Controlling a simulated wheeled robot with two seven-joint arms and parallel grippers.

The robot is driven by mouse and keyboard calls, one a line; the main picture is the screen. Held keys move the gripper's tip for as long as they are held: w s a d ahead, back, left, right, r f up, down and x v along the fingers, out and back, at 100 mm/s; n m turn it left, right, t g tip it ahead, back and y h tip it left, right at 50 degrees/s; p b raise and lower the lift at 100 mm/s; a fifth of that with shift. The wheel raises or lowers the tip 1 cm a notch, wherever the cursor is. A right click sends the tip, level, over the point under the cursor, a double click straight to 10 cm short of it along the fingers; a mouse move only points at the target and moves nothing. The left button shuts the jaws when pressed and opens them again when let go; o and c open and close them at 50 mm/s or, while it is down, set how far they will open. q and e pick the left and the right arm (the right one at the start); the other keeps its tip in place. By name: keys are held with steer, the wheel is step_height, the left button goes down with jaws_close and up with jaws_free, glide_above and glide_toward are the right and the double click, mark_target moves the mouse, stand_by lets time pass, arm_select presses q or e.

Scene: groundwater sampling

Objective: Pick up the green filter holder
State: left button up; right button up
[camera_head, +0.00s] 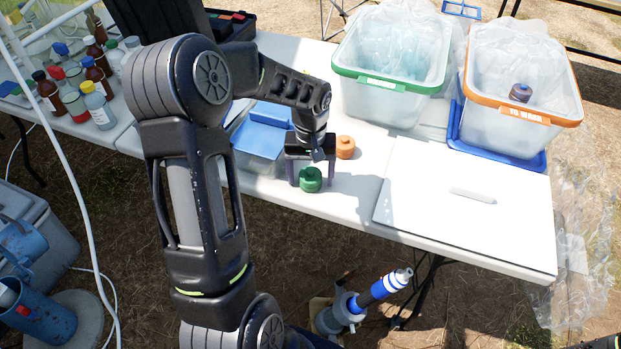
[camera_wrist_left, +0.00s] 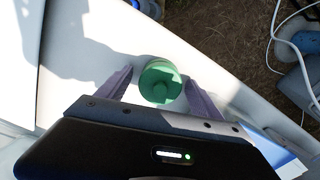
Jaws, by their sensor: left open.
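The green filter holder (camera_head: 311,179) is a small round piece on the white table near its front edge. It also shows in the left wrist view (camera_wrist_left: 160,82), lying between the two purple-grey fingers. My left gripper (camera_head: 311,172) is open, pointing down over the holder, with one finger on each side of it. In the wrist view small gaps show between the fingers and the holder. Whether the fingertips touch the table cannot be told. My right gripper is not in clear view.
An orange round holder (camera_head: 345,147) stands just right of my left gripper. A blue-lidded box (camera_head: 262,138) is close on its left. A white board (camera_head: 430,215) with a grey marker-like item (camera_head: 473,196) lies to the right. Green-rimmed (camera_head: 386,88) and orange-rimmed (camera_head: 522,118) bins stand behind.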

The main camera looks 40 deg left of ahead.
arm_select(q)
steer(key=shift+c, duration=0.5)
steer(key=c, duration=1.4)
